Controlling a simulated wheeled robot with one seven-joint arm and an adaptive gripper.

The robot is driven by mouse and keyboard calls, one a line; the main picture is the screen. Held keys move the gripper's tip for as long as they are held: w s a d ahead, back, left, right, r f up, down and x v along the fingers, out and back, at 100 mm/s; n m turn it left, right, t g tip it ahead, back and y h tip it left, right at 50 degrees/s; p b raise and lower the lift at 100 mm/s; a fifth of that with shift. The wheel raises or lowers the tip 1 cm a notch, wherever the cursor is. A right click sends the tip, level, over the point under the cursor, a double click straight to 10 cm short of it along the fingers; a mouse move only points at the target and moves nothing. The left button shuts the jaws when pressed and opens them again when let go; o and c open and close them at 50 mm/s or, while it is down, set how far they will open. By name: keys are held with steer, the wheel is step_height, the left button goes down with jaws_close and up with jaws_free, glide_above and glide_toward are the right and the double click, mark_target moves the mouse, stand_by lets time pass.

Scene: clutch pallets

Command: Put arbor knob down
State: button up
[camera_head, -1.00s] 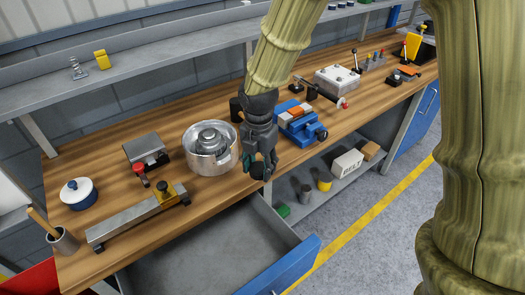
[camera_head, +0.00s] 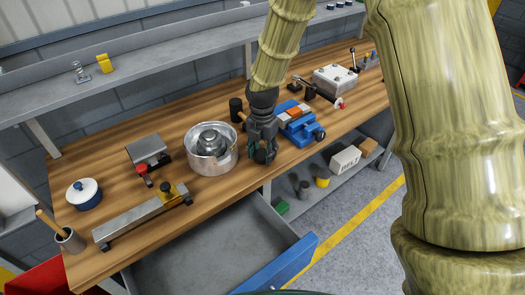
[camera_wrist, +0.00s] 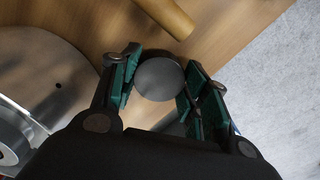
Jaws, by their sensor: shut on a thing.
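The arbor knob is a dark round knob (camera_wrist: 160,79) seen from above in the wrist view, between the green-padded fingers of my gripper (camera_wrist: 158,88). My gripper is shut on it. In the head view my gripper (camera_head: 262,154) points down at the front edge of the wooden bench (camera_head: 225,192), just right of the round metal pot-like housing (camera_head: 226,163). The dark knob (camera_head: 261,156) shows low between the fingertips. I cannot tell whether it touches the bench top.
A blue vise (camera_head: 298,128) stands close to the right of my gripper. An open drawer (camera_head: 215,255) lies below the front edge. A wooden handle (camera_wrist: 168,15) lies near in the wrist view.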

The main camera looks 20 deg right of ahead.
mark_target(262, 154)
steer(key=shift+f, duration=0.25)
steer(key=shift+f, duration=0.1)
steer(key=o, duration=0.9)
step_height(262, 154, up, 12)
steer(key=b, duration=0.2)
steer(key=shift+b, duration=0.35)
